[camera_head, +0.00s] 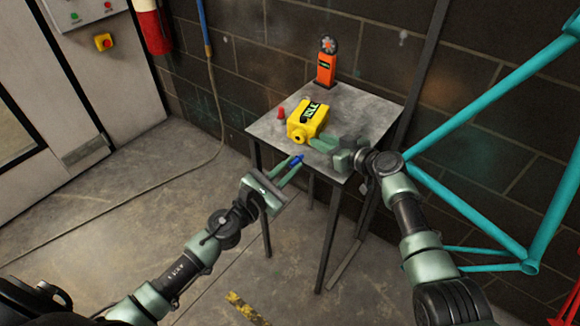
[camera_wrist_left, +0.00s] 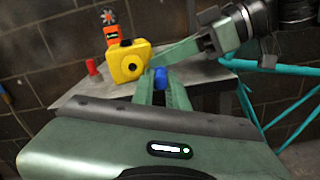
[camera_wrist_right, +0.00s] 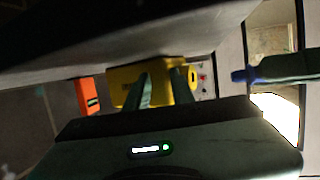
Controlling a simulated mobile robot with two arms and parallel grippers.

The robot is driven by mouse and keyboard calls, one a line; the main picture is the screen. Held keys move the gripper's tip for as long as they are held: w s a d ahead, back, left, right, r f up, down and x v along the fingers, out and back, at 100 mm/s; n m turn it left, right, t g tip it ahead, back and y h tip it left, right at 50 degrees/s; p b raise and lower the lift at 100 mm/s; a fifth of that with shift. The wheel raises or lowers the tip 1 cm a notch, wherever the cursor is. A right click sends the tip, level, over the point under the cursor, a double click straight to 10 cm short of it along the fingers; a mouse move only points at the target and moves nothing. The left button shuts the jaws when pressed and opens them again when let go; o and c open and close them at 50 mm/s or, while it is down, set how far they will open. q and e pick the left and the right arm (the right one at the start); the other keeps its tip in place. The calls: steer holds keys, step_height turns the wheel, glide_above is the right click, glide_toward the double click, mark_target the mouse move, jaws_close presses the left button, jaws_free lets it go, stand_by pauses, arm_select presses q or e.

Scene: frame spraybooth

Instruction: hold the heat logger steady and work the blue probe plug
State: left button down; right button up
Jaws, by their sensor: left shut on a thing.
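The yellow heat logger (camera_head: 304,117), with a black label and a dark round socket on its near face, stands on the small grey table. It also shows in the left wrist view (camera_wrist_left: 127,64) and the right wrist view (camera_wrist_right: 120,74). My left gripper (camera_head: 294,163) is shut on the blue probe plug (camera_head: 297,159), in front of the logger and apart from it. The plug shows between the fingertips in the left wrist view (camera_wrist_left: 161,77). My right gripper (camera_head: 322,144) is at the logger's right side, its fingers (camera_wrist_right: 160,88) apart with yellow showing between them. Contact is unclear.
The grey table (camera_head: 370,105) also holds a small red piece (camera_head: 281,113) left of the logger and an orange device (camera_head: 326,67) with a round top behind it. A teal frame (camera_head: 465,200) stands at the right.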

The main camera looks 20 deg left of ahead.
jaws_close()
steer(key=o, duration=1.6)
jaws_free()
steer(key=shift+d, duration=0.1)
